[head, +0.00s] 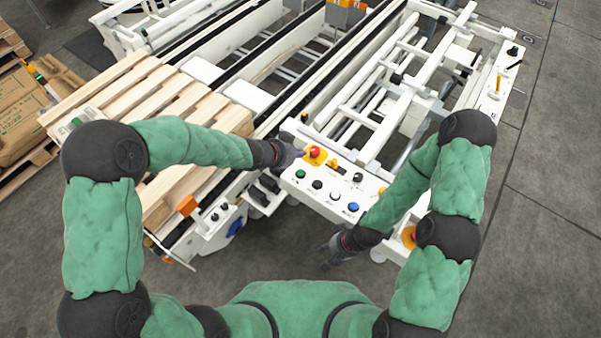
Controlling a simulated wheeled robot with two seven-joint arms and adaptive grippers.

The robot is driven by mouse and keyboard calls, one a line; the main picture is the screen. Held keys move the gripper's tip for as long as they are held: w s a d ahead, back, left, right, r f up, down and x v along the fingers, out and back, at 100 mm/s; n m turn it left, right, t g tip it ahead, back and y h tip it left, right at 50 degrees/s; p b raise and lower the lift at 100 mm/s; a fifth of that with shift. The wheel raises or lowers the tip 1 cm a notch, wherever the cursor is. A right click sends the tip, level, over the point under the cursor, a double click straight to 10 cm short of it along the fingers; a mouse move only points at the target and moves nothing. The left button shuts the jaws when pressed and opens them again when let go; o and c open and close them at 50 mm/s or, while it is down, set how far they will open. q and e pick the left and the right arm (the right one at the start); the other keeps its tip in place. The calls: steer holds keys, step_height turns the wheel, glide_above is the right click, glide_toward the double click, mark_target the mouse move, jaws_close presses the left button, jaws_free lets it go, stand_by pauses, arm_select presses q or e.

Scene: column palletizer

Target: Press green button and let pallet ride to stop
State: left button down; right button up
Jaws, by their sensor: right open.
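The green button (300,174) is at the left end of the front row on a white control panel (325,207). My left gripper (296,153) is over the panel's left edge, just above the green button in the picture and left of the red emergency stop (314,152). I cannot tell whether it touches the panel or whether its fingers are shut. The wooden pallet (200,107) lies on the conveyor at left, partly hidden by my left arm. My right gripper (329,252) is open and empty, low in front of the panel over the floor.
Black (317,184), white (335,195) and blue (353,207) buttons share the green button's row. A smaller control box (213,222) sits at the pallet's front. White conveyor rails (385,95) extend behind the panel. Cardboard boxes (20,115) stand far left. Floor at right is clear.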

arm_select(q)
steer(key=b, duration=0.7)
glide_above(299, 174)
step_height(299, 174, down, 7)
steer(key=shift+f, duration=0.1)
steer(key=shift+f+b, duration=0.3)
steer(key=shift+f, duration=0.2)
steer(key=shift+f, duration=0.1)
stand_by(0.5)
steer(key=shift+f, duration=0.3)
